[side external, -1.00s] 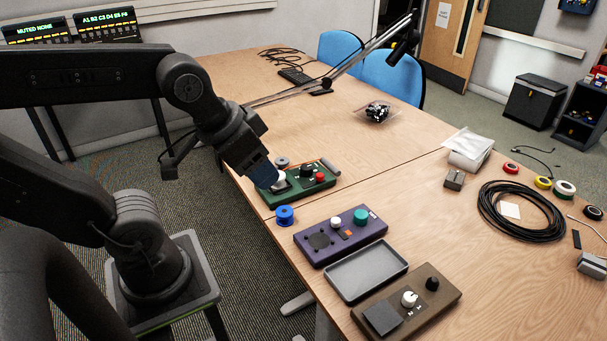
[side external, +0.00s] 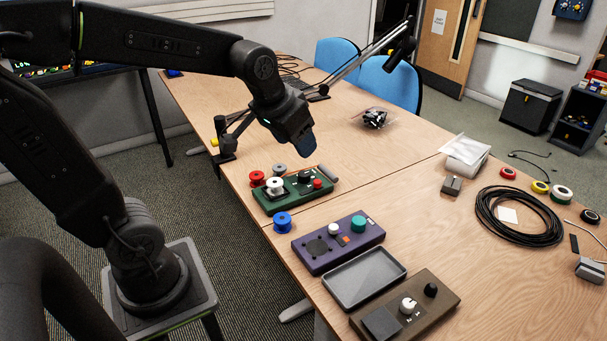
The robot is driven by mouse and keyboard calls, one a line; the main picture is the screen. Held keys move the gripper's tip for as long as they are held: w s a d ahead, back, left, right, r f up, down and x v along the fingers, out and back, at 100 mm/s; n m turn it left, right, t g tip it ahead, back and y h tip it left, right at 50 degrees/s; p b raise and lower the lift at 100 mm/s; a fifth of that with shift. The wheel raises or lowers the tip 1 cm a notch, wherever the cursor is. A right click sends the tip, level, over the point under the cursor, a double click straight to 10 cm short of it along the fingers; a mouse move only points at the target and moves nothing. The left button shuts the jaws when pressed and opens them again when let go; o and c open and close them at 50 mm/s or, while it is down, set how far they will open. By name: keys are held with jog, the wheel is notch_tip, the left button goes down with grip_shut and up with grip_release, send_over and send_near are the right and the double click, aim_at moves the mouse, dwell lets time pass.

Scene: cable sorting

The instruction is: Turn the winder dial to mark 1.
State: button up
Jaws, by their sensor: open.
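A green unit (side external: 268,203) stands near the left edge of the table. It carries a black dial (side external: 305,177), a red button (side external: 317,184) and a white spool-like part (side external: 274,186) at its left end. Any marks round the dial are too small to read, so I cannot tell its setting. My gripper (side external: 304,150) hangs in the air above and behind the green unit, its blue fingertips pointing down. It is open, holds nothing visible and is apart from the dial.
Red (side external: 257,178), grey (side external: 279,169) and blue (side external: 282,222) spools are close to the green unit. A purple box (side external: 338,243) with knobs, a grey tray (side external: 401,276) and a brown box (side external: 440,306) with knobs lie nearer. A black cable coil (side external: 520,237) is at right.

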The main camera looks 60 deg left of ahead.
jog(key=w+a+f+n, duration=0.1)
jog(key=w+a+f, duration=0.2)
jog(key=w+a, duration=0.35)
jog(key=n+g+y, duration=0.2)
jog(key=n, duration=0.2)
send_near(303, 174)
jog(key=x, duration=0.9)
jog(key=shift+w+f, duration=0.15)
jog(key=shift+f, duration=0.1)
jog(key=c, duration=0.6)
jog(key=shift+c, duration=0.2)
jog(key=shift+m, duration=0.5)
